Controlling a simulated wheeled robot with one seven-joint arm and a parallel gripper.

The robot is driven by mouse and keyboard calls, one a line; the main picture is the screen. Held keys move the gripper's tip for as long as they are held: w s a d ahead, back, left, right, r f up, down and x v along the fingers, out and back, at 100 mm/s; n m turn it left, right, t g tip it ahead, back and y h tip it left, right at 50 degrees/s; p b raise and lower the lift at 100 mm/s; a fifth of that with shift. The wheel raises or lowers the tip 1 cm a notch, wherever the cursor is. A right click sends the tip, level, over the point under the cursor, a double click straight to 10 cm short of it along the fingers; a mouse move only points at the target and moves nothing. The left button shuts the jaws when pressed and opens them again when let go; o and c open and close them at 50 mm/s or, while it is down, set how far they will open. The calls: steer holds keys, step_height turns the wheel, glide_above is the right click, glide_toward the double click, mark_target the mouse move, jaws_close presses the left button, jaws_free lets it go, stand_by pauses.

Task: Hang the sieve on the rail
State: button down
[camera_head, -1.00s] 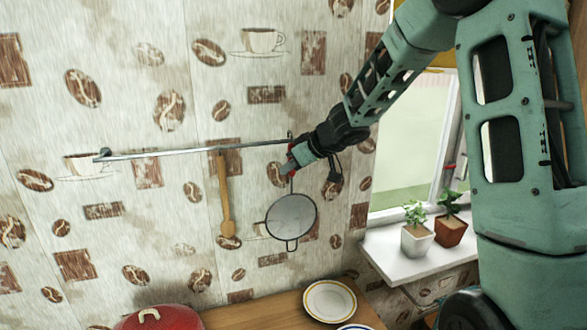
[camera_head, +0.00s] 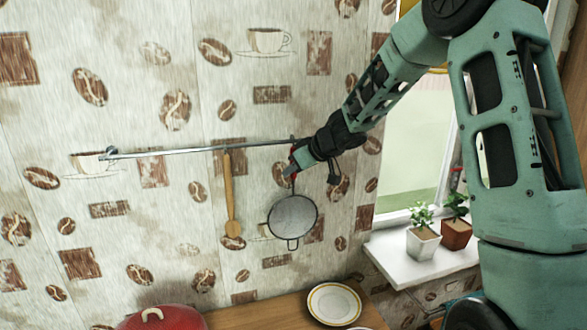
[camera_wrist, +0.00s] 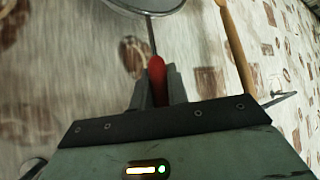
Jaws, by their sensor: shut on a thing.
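The sieve (camera_head: 292,217) hangs below my gripper (camera_head: 294,168) in the head view, its round mesh bowl facing the camera and its small loop at the bottom. My gripper is shut on the sieve's red handle, which shows between the fingers in the wrist view (camera_wrist: 157,78). The rail (camera_head: 200,150) is a thin metal bar along the wall. My gripper is at the rail's right end, and the handle's top is near rail height. Whether the handle touches the rail is hidden by my gripper.
A wooden spoon (camera_head: 230,200) hangs from the rail left of the sieve. Below are a counter (camera_head: 262,316) with a white plate (camera_head: 334,303) and a red pot lid (camera_head: 160,319). Two potted plants (camera_head: 423,242) stand on the windowsill at right.

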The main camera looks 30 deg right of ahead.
steer(key=shift+f, duration=0.15)
steer(key=c, duration=1.3)
jaws_free()
steer(key=shift+s, duration=0.1)
steer(key=p+v, duration=0.2)
steer(key=v, duration=1.5)
